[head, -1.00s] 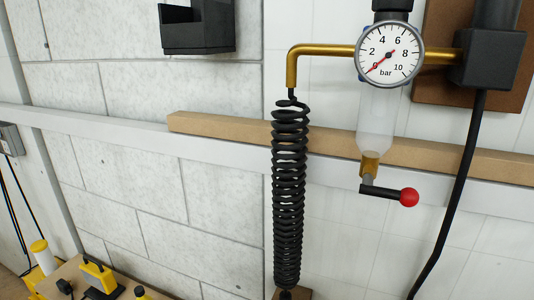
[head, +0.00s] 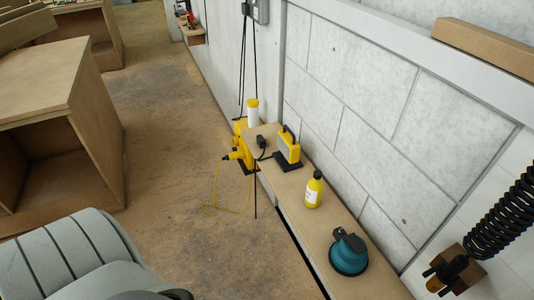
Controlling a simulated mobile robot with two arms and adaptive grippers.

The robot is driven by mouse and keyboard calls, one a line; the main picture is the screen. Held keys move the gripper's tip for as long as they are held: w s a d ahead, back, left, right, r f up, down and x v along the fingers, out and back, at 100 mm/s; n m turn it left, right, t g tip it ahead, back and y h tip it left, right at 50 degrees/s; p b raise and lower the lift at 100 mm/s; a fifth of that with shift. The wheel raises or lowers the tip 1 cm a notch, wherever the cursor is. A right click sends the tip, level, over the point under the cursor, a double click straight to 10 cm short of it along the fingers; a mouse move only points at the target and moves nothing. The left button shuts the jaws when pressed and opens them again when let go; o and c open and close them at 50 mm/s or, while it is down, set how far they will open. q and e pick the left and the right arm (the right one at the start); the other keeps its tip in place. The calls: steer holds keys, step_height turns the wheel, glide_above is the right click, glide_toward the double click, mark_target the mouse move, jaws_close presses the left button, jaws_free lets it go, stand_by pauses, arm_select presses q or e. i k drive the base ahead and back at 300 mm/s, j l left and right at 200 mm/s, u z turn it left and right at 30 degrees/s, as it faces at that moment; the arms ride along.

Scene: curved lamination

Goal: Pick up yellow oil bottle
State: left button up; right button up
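The yellow oil bottle (head: 314,190) stands upright on a narrow wooden shelf (head: 298,204) along the wall, right of centre in the head view. It has a dark cap and a pale label. Neither of my grippers is in view.
On the shelf, a yellow work lamp (head: 288,150) stands behind the bottle and a teal sander (head: 349,252) in front. A black coiled hose (head: 503,215) hangs at the right. The middle floor (head: 180,160) is mostly clear.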

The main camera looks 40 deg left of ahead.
mark_target(315, 187)
steer(key=u, duration=0.75)
steer(key=i+j+z, duration=0.1)
steer(key=j, duration=0.25)
steer(key=i+j+z, duration=0.1)
steer(key=j, duration=0.25)
steer(key=i+j+z, duration=0.25)
steer(key=j, duration=0.45)
steer(key=i+j+z, duration=0.1)
steer(key=j, duration=0.3)
steer(key=i, duration=0.1)
